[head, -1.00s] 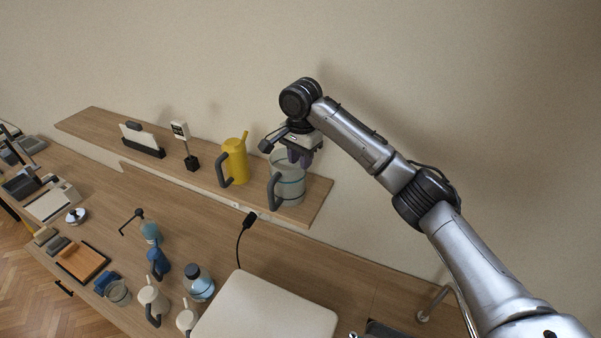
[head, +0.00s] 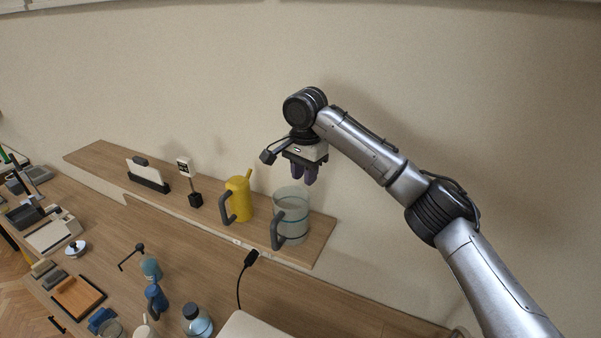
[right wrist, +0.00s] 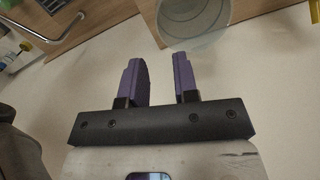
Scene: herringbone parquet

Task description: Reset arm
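My right gripper (head: 303,172) is above the right end of the wall shelf (head: 259,237), its purple fingers pointing down. The fingers are apart with nothing between them, as the right wrist view also shows (right wrist: 161,78). A clear glass jug (head: 291,212) with a grey handle stands upright on the shelf just below the fingertips. Its glass also shows beyond the fingers in the right wrist view (right wrist: 193,22). My left gripper is in neither view.
A yellow pitcher (head: 238,198), a small sign on a stand (head: 188,178) and a card holder (head: 148,176) share the shelf. The desk below holds bottles, a black lamp-like stalk (head: 250,259) and an orange-brown tray (head: 77,297). Bare wall surrounds my arm.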

